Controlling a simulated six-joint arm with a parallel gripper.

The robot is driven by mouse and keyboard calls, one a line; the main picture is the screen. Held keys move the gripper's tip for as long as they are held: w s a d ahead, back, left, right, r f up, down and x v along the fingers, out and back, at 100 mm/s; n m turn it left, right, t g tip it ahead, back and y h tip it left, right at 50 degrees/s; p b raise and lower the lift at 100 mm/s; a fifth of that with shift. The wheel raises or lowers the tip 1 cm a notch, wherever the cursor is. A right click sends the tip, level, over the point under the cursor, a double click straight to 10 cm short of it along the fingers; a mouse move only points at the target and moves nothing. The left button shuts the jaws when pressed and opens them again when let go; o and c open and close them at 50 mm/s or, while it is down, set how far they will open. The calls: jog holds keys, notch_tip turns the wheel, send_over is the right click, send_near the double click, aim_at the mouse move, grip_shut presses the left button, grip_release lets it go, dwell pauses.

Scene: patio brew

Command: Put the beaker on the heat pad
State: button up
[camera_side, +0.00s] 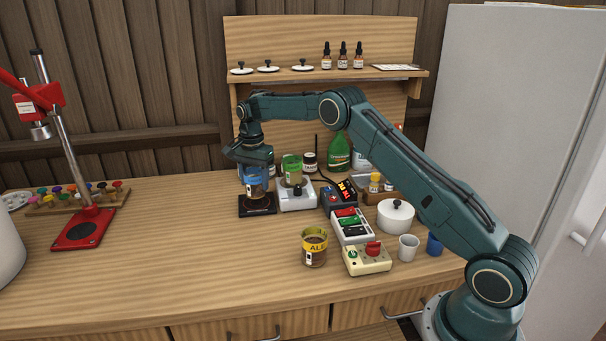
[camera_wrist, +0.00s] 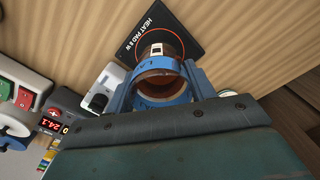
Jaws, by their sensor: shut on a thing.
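The beaker (camera_side: 257,186), with a blue band and brown contents, is held upright over the black heat pad (camera_side: 266,209). My gripper (camera_side: 254,165) is shut around its upper part. In the wrist view the open mouth of the beaker (camera_wrist: 160,88) lies between the two blue fingers of my gripper (camera_wrist: 158,78). The heat pad (camera_wrist: 186,22), with white lettering and an orange ring, shows beyond it, the ring partly hidden by the beaker. I cannot tell whether the beaker's base touches the pad.
A white device (camera_side: 297,200) with a green-labelled jar (camera_side: 291,168) stands close right of the pad. A yellow-labelled jar (camera_side: 314,250), a control box (camera_side: 367,260) and a white pot (camera_side: 395,217) stand nearer. A red stand (camera_side: 83,229) is at left; the table between is clear.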

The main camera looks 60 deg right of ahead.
jog(key=shift+f, duration=1.15)
jog(key=shift+f, duration=0.1)
jog(key=o, duration=1.1)
jog(key=shift+f, duration=0.1)
notch_tip(320, 180, up, 12)
jog(key=shift+r, duration=0.2)
